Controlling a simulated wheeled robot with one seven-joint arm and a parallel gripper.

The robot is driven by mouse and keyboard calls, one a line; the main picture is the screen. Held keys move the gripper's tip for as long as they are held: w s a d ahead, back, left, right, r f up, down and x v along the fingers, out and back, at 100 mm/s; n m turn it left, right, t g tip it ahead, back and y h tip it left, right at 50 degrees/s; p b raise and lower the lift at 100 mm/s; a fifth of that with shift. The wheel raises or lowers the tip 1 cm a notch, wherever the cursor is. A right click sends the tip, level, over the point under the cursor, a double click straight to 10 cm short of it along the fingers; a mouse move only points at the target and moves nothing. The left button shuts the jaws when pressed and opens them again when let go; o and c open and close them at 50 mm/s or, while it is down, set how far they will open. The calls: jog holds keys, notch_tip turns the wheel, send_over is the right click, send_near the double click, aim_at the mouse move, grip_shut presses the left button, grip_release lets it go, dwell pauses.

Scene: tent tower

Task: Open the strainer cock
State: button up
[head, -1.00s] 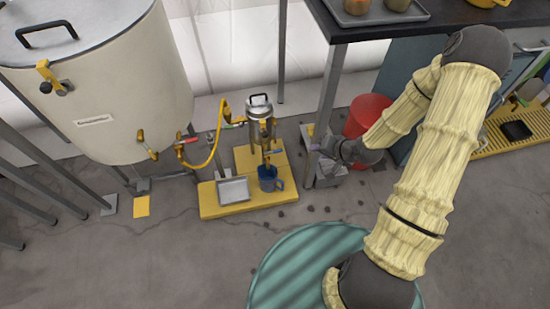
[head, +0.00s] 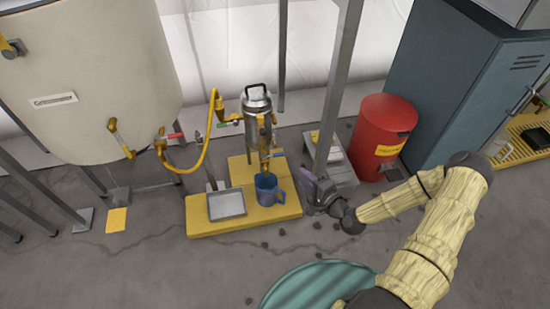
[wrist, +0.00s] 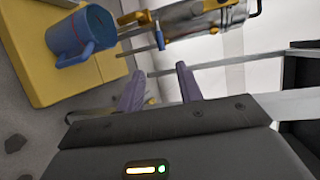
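The strainer is an upright metal canister (head: 257,108) with a lid handle, over a yellow platform (head: 240,217). A cock with a blue lever (head: 277,152) sits low on it; the blue lever also shows in the wrist view (wrist: 159,40). A green-handled valve (head: 223,125) is on its left, by the yellow hose. A blue mug (head: 265,189) stands beneath the spout; it shows at upper left in the wrist view (wrist: 80,36). My gripper (head: 308,183) is right of the mug, beside a grey post. In the wrist view its purple fingers (wrist: 158,78) are apart and empty, with the blue lever beyond them.
A large tank (head: 85,85) with a red-handled valve (head: 175,136) stands left. A metal tray (head: 226,205) lies on the platform. The grey post (head: 335,100) and red bin (head: 380,135) are close to my arm.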

aim_at(279, 156)
jog(key=b+x, duration=0.8)
jog(key=x, duration=0.8)
jog(key=shift+w+a+f, duration=0.1)
jog(key=shift+a+f, duration=0.05)
jog(key=shift+w+a, duration=0.3)
jog(key=shift+w, duration=0.1)
jog(key=shift+c, duration=0.3)
grip_shut()
